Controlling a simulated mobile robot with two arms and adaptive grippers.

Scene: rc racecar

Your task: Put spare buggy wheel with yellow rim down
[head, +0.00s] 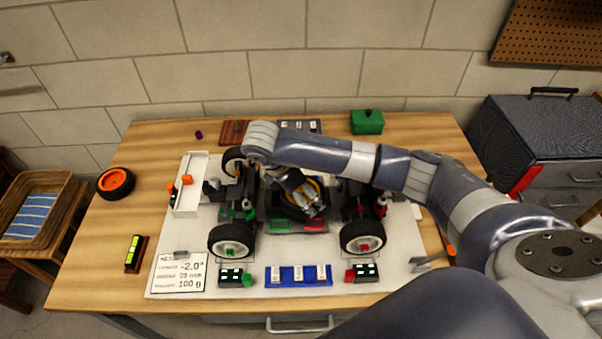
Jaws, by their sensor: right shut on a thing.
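The wheel with the yellow rim (319,186) is in the middle of the picture, between the two sides of the buggy. My right gripper (311,206) is shut on it from above and hides much of it. Whether the wheel touches what is under it cannot be told. The buggy (247,205) has white-rimmed wheels at its front left (231,240) and front right (363,237). My left gripper is not in view.
An orange-rimmed wheel (115,183) lies at the table's left edge. A white tray (187,205), a blue block holder (298,283), a setup card (178,273) and a green box (367,122) surround the buggy. Bare wood (110,235) shows at the left.

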